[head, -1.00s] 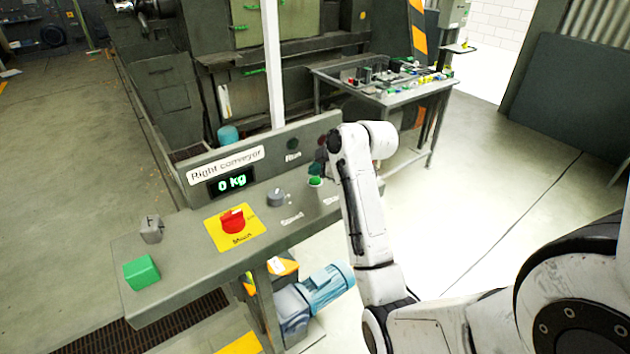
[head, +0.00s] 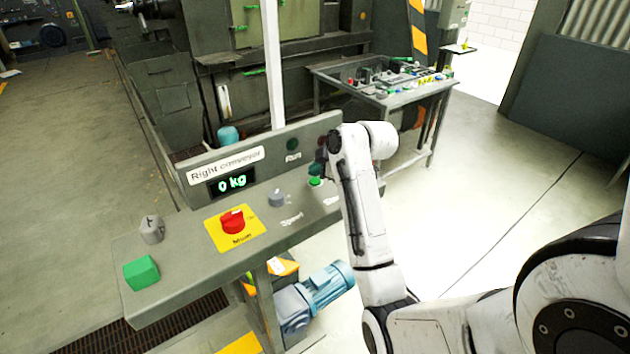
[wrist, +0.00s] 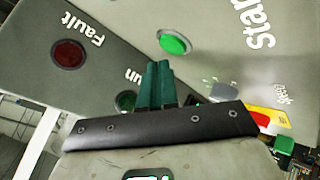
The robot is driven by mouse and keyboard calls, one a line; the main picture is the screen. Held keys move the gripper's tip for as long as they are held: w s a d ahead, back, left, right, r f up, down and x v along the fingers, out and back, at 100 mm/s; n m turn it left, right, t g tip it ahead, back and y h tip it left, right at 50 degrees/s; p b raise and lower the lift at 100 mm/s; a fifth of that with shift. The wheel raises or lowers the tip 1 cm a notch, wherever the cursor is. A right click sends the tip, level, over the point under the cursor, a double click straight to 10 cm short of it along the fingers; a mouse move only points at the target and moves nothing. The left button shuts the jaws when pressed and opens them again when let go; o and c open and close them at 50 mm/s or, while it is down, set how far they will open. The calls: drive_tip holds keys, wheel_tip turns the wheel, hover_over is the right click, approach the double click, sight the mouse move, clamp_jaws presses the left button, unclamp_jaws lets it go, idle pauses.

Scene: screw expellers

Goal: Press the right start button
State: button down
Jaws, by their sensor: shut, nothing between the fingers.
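The green start button (head: 315,182) is on the sloped grey panel labelled "Right conveyor" (head: 190,243), near its right end. In the wrist view the button (wrist: 174,43) is a bright green disc beside the word "start". My gripper (head: 316,169) is just above the button in the head view, partly hidden by my arm. In the wrist view my gripper's teal fingers (wrist: 158,66) are shut together and empty. Their tips point towards the button, with a small gap in the picture. I cannot tell whether they touch it.
The panel also has a red main switch (head: 233,221) on a yellow plate, a grey speed knob (head: 276,198), and a green block (head: 141,272) at the left. A red Fault lamp (wrist: 68,53) and Run lamp (wrist: 125,101) are near the fingers. A table (head: 385,98) stands behind.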

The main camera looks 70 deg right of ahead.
sight(318, 183)
drive_tip(key=shift+f, duration=0.2)
idle(0.5)
drive_tip(key=shift+f, duration=0.2)
drive_tip(key=shift+f, duration=0.45)
idle(0.9)
drive_tip(key=shift+r, duration=0.1)
drive_tip(key=shift+r+p, duration=0.7)
drive_tip(key=shift+r, duration=0.1)
wheel_tip(318, 183, up, 5)
drive_tip(key=p, duration=0.4)
drive_tip(key=shift+p, duration=0.4)
idle(0.5)
